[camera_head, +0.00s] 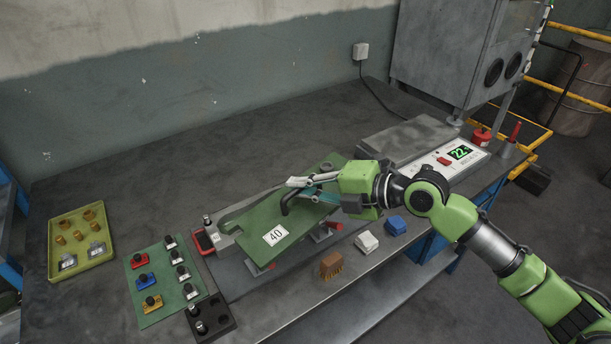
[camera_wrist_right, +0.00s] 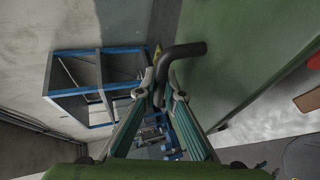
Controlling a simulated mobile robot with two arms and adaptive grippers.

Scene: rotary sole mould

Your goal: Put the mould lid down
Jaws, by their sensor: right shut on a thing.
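The green mould lid (camera_head: 245,222) carries a white label reading 40 and a black bent handle (camera_head: 288,205). It lies at an angle over the grey mould base (camera_head: 228,240) in the middle of the bench. My right gripper (camera_head: 297,191) is shut on the handle. In the right wrist view the fingers (camera_wrist_right: 163,92) close around the dark handle (camera_wrist_right: 187,51), with the green lid (camera_wrist_right: 240,45) beside them. The lid hides most of the base; I cannot tell how far it is above it. My left gripper is not in view.
A green mat (camera_head: 163,315) with small clamps, a black holder (camera_head: 223,333) and a yellow-green tray (camera_head: 102,252) stand left. A brown brush (camera_head: 331,266), white block (camera_head: 367,241) and blue block (camera_head: 396,225) line the front edge. A control panel (camera_head: 435,166) and grey cabinet (camera_head: 440,50) stand right.

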